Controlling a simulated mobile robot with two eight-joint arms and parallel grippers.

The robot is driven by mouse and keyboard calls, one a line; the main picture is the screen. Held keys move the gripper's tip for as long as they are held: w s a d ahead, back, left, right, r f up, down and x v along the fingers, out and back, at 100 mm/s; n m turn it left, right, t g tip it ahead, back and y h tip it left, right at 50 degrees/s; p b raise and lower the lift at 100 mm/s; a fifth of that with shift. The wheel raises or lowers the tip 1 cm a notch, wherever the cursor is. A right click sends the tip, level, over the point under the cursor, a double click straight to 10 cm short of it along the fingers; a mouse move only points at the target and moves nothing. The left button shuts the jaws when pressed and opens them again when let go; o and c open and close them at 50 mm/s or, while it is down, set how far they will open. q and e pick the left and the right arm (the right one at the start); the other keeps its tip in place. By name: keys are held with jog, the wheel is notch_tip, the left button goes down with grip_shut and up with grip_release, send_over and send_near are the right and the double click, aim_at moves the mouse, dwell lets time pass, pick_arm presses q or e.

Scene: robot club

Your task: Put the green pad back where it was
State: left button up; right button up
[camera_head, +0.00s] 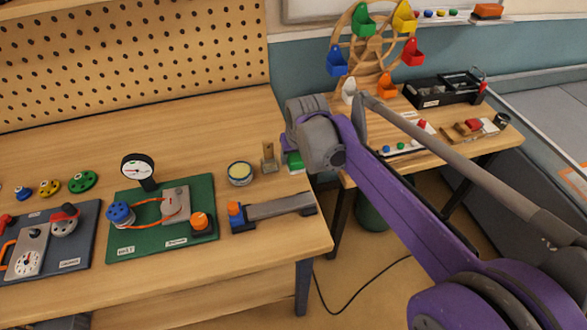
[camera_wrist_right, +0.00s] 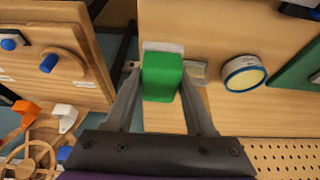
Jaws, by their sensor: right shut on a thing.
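The green pad (camera_wrist_right: 161,78) is a block between the two fingers of my right gripper (camera_wrist_right: 160,80) in the right wrist view. The gripper is shut on it. A pale strip shows along the pad's far edge. In the head view the pad (camera_head: 294,160) is partly hidden by my right wrist, at the right end of the workbench (camera_head: 225,98). I cannot tell whether it touches the bench top. My left gripper is not in view.
A small wooden stand (camera_head: 269,157) and a round tin (camera_head: 240,174) are close beside the pad. A clamp-like tool (camera_head: 275,208) and a green gauge board (camera_head: 148,243) lie nearer the front. A second table with a toy Ferris wheel (camera_head: 368,50) stands behind my arm.

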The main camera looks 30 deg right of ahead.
aim_at(295, 167)
jog(key=shift+f, duration=2.2)
jog(key=shift+f+b, duration=0.2)
jog(key=shift+b, duration=0.15)
jog(key=o, duration=1.3)
jog(key=shift+r, duration=0.2)
jog(key=shift+r, duration=0.3)
jog(key=p+v, duration=0.1)
jog(key=v, duration=1)
jog(key=shift+s+r+p, duration=0.15)
jog(key=shift+r+p, duration=0.1)
jog(key=shift+p, duration=0.15)
